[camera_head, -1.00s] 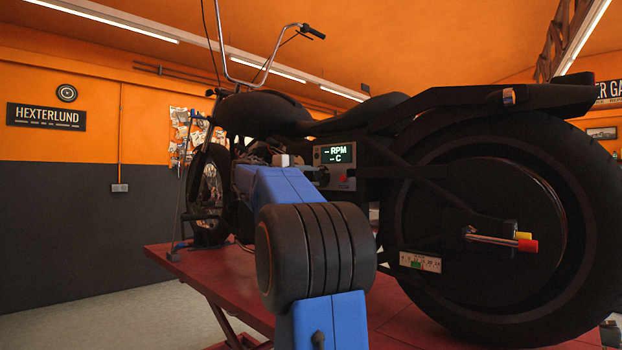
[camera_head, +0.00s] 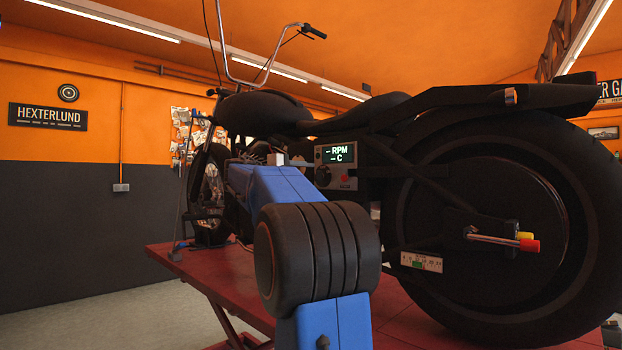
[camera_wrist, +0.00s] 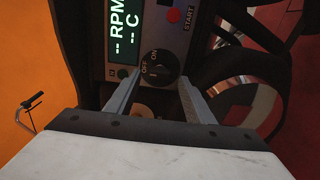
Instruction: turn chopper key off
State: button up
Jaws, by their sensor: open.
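The chopper (camera_head: 270,115) stands on a red lift. Its control panel (camera_head: 350,180) shows a lit display, a red button and the dark round key switch (camera_head: 322,177). In the wrist view the key switch (camera_wrist: 155,72) has ON and OFF labels beside it; I cannot tell clearly which label it points at. My gripper (camera_wrist: 158,84) is open, with one finger on each side just below the switch in the picture. No contact with the switch is clear. In the head view my gripper (camera_head: 298,163) is small, just left of the panel.
The display (camera_wrist: 122,42) and red START button (camera_wrist: 173,15) lie close to the switch. The rear wheel (camera_head: 500,220) is right of the panel. The red lift platform (camera_head: 200,270) runs below. Free floor shows at the lower left.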

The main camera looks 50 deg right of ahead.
jog(key=w+a, duration=0.1)
jog(key=a, duration=1.4)
jog(key=shift+w, duration=0.35)
jog(key=s+a+f+t+y, duration=0.2)
jog(key=s+a+f+y, duration=0.4)
jog(key=a+f, duration=0.6)
jog(key=s+a+f+t+y, duration=0.2)
jog(key=s+a+f+y, duration=0.4)
jog(key=f, duration=1.5)
jog(key=s+a+f+n+t+y, duration=0.1)
jog(key=s+a+f+y, duration=0.5)
jog(key=s+a+f, duration=0.7)
jog(key=a+f+t, duration=0.1)
jog(key=a+f, duration=0.3)
jog(key=a, duration=0.1)
jog(key=shift+s+t, duration=0.3)
